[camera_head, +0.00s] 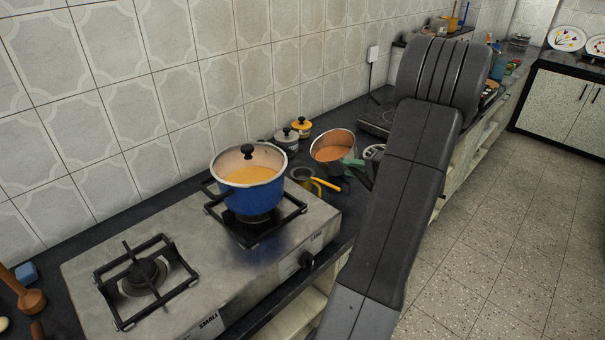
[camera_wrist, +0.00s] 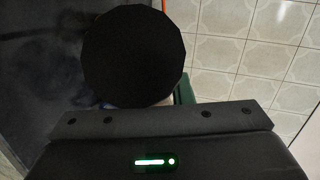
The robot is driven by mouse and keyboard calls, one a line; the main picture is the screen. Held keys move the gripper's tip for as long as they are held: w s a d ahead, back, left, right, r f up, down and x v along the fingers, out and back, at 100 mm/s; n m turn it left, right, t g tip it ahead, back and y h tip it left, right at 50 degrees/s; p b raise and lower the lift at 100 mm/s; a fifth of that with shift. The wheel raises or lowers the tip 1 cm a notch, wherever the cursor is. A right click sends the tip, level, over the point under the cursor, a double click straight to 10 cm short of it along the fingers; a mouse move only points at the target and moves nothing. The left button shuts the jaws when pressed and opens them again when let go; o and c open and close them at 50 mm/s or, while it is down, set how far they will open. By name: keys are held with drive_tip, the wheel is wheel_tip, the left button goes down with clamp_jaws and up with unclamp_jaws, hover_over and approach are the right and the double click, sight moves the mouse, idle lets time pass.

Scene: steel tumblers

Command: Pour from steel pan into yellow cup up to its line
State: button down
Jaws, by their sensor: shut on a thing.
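The steel pan (camera_head: 333,141) has a shiny rim and an orange-brown inside, and it is at the middle of the head view, right of the blue pot. My gripper (camera_head: 355,167) is at its near right side, shut on it; the grip is mostly hidden by my arm. The pan looks slightly tilted towards the camera. A yellow cup (camera_head: 313,188) appears low, just left of and nearer than the pan, partly covered in view by a small dark pan with a yellow handle. Its inside and line are hidden. In the wrist view a black disc fills the centre; I cannot tell what it is.
A blue pot (camera_head: 252,193) with orange contents stands on the right burner of the steel stove (camera_head: 190,250). The small dark pan (camera_head: 302,174) is close to the cup. Lidded pots (camera_head: 287,138) stand behind, near the tiled wall. The counter is crowded around the pan.

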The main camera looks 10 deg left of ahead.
drive_tip(key=shift+s+a+r+n+h+p, duration=0.25)
drive_tip(key=shift+a+r+p, duration=0.2)
drive_tip(key=shift+r+p, duration=0.15)
drive_tip(key=shift+s+a+r+n+h+p, duration=0.25)
drive_tip(key=shift+a+r+p, duration=0.2)
drive_tip(key=shift+r, duration=0.15)
idle(3.1)
drive_tip(key=shift+s+a+f+n+h, duration=0.15)
drive_tip(key=shift+s+a+n+h, duration=0.15)
drive_tip(key=shift+a, duration=0.15)
drive_tip(key=shift+s+a+f+n+h, duration=0.15)
drive_tip(key=shift+s+a+n+h, duration=0.15)
drive_tip(key=shift+a, duration=0.15)
idle(2.3)
drive_tip(key=shift+a+p, duration=0.1)
drive_tip(key=shift+p, duration=0.3)
